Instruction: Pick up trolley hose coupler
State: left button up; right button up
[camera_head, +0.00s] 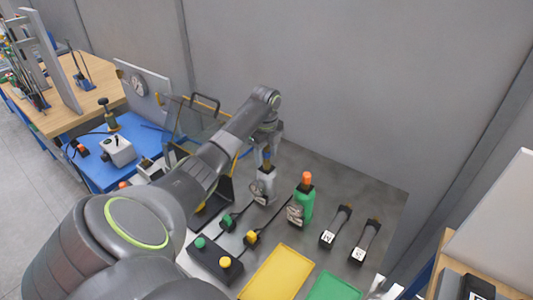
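My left arm comes in from the lower left and reaches over the grey bench. A green connector (228,222) and a yellow connector (252,237) lie in front on dark leads. I cannot tell which piece is the hose coupler. My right gripper is not clearly visible.
A black box (215,262) with green and yellow buttons lies in front. Yellow (276,272) and green (335,287) trays are at the near edge. Two black labelled pieces (336,226) (366,241) lie at the right. A clear-panelled frame (190,117) stands behind my arm. The bench's back right is clear.

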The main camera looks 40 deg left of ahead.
pick_arm(q)
jog(key=shift+w, duration=0.1)
grip_shut()
